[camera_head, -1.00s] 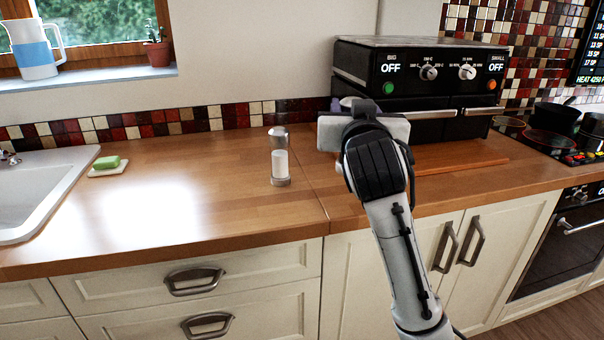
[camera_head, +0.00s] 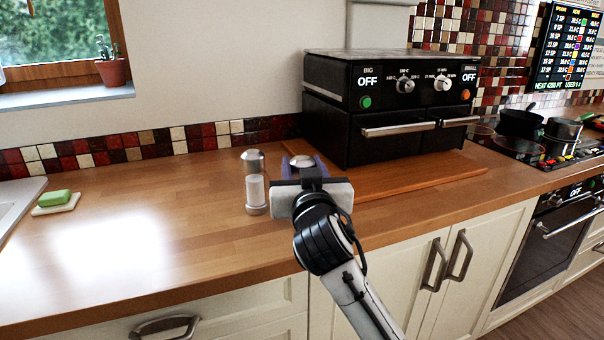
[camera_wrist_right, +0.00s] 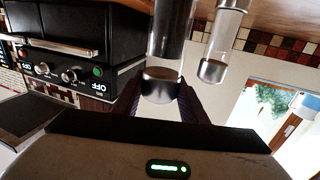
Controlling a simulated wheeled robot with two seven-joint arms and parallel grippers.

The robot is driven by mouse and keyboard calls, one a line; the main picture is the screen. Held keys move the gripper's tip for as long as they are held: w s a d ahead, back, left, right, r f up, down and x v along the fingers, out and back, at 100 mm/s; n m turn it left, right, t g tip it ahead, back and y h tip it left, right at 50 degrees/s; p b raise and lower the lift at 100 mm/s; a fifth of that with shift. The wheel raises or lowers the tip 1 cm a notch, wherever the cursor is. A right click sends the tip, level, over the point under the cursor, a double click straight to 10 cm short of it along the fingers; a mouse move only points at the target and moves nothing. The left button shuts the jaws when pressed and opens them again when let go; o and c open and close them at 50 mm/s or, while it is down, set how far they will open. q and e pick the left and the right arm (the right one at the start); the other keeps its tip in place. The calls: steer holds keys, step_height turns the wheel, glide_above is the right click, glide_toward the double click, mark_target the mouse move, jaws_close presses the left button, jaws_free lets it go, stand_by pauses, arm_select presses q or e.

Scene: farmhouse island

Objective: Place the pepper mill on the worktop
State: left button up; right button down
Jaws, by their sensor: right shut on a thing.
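My right gripper (camera_head: 303,170) is shut on the pepper mill, whose metal cap (camera_head: 301,160) shows between the fingers in the head view. In the right wrist view the pepper mill (camera_wrist_right: 171,35) has a dark body and a silver cap, with a finger on each side. The wooden worktop (camera_head: 150,240) lies below it. My gripper and wrist hide the mill's lower part in the head view, and its base is out of the wrist frame, so I cannot tell whether it touches the worktop. My left gripper is not in view.
A similar mill with white contents (camera_head: 256,190) stands upright on the worktop just left of my gripper. A black oven (camera_head: 340,110) stands behind on the right, with a wooden board (camera_head: 430,178) before it. Green soap (camera_head: 54,197) lies far left. The worktop between is clear.

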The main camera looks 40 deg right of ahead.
steer(key=shift+f, duration=0.65)
steer(key=c, duration=1.1)
jaws_free()
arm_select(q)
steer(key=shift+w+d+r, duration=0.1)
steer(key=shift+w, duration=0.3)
arm_select(e)
steer(key=shift+r, duration=0.1)
steer(key=shift+r, duration=0.15)
arm_select(q)
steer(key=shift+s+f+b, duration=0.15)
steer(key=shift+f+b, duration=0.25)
steer(key=shift+b, duration=0.1)
arm_select(e)
steer(key=shift+v, duration=5.95)
